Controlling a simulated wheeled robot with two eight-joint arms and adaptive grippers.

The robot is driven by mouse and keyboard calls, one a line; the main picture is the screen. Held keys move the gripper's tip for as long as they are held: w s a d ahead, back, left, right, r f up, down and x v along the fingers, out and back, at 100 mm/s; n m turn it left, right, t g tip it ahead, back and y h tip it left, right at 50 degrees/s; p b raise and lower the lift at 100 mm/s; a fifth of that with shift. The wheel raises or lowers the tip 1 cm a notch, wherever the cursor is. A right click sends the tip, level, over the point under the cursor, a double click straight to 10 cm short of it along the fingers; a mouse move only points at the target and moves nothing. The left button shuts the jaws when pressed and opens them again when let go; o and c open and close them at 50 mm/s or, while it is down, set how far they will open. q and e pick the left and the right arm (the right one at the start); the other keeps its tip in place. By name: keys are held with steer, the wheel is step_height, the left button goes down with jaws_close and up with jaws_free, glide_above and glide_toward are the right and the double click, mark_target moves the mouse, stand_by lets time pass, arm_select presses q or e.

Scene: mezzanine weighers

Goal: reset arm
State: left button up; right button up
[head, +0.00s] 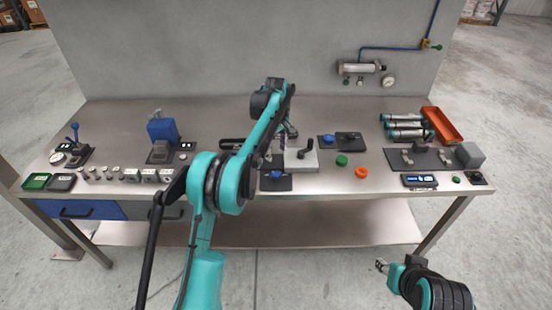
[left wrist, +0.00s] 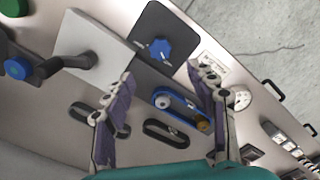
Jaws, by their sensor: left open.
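My left arm reaches up over the workbench (head: 330,185) from the lower left of the head view. Its gripper (head: 289,132) is partly hidden behind the arm, above the middle of the bench. In the left wrist view the two fingers of the left gripper (left wrist: 165,78) are spread apart with nothing between them. Below them lie a blue belt loop (left wrist: 178,104) and a black loop (left wrist: 166,134), apart from the fingers. My right arm shows at the lower right of the head view, in front of the bench. Its small end (head: 382,265) does not show the jaw opening clearly.
A pale block with a black handle (head: 301,160) stands near the left gripper, beside a blue star knob (left wrist: 157,50) on a dark plate. Green (head: 342,160) and orange (head: 361,172) knobs lie to the right.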

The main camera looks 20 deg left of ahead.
arm_select(q)
steer(key=shift+r, duration=0.25)
steer(key=s+d+r+m+t+b, duration=0.1)
steer(key=s+r+m+t, duration=0.15)
steer(key=s+r, duration=0.4)
steer(key=s+d+r+m+t+b, duration=0.1)
steer(key=s+r+m, duration=0.25)
steer(key=s, duration=0.55)
steer(key=s+f+m+t, duration=0.2)
steer(key=s+f+m, duration=0.1)
steer(key=s, duration=0.8)
steer(key=s+d+f+m+t+b, duration=0.1)
steer(key=s+f+m, duration=0.2)
steer(key=s, duration=0.8)
step_height(320, 180, down, 3)
steer(key=shift+r+m+t, duration=0.2)
steer(key=shift+m+t, duration=0.15)
steer(key=shift+m, duration=0.05)
